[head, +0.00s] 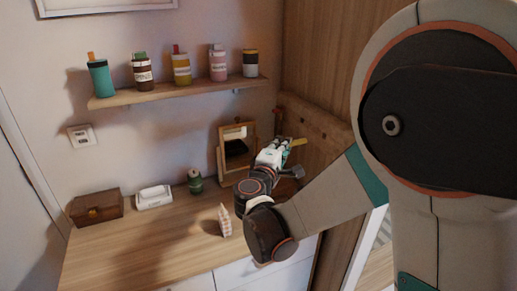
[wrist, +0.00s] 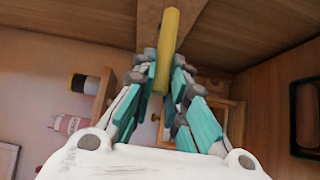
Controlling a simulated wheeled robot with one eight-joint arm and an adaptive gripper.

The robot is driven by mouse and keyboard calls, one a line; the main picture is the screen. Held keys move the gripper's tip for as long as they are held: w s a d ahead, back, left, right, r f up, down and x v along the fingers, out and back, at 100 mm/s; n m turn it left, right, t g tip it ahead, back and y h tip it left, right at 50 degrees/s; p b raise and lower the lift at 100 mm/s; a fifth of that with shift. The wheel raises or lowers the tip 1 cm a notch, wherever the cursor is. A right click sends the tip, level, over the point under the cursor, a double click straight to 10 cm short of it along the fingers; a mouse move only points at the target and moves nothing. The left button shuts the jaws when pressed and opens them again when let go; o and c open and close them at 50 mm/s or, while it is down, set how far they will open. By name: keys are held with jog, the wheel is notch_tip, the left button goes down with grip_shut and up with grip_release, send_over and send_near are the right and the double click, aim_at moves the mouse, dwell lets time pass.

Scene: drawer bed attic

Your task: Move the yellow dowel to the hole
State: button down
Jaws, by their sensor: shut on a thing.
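The yellow dowel (wrist: 168,45) is held between the teal-padded fingers of my gripper (wrist: 165,80), which is shut on it. In the wrist view the dowel points up and away past the fingertips. In the head view the dowel (head: 297,142) sticks out to the right of my gripper (head: 286,150), above the right end of the desk, in front of a wooden panel and ledge.
A wooden desk (head: 130,240) bears a brown box (head: 97,207), a white box (head: 154,197), a green jar (head: 195,182) and a small checked carton (head: 224,220). A wooden frame (head: 224,160) stands behind my gripper. A wall shelf (head: 190,89) holds several containers.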

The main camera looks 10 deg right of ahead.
jog(key=shift+f, duration=0.1)
dwell(0.3)
jog(key=shift+w+d+b, duration=0.1)
jog(key=shift+w+d, duration=0.2)
jog(key=shift+d, duration=0.65)
jog(key=shift+w+d+b, duration=0.1)
jog(key=shift+w+d, duration=0.2)
jog(key=shift+d, duration=0.6)
jog(key=shift+w+d+b, duration=0.1)
jog(key=shift+w+d, duration=0.2)
jog(key=shift+d, duration=0.65)
jog(key=shift+w+d+b, duration=0.15)
jog(key=shift+w+d, duration=0.15)
jog(key=shift+d, duration=0.6)
jog(key=shift+w+d+b, duration=0.15)
jog(key=shift+w+d, duration=0.15)
jog(key=shift+d, duration=0.55)
jog(key=shift+w+d+b, duration=0.15)
jog(key=shift+w+d, duration=0.15)
jog(key=shift+d, duration=0.6)
jog(key=c, duration=1.5)
grip_release()
jog(key=v, duration=0.7)
jog(key=shift+s+a, duration=0.15)
jog(key=shift+s, duration=0.15)
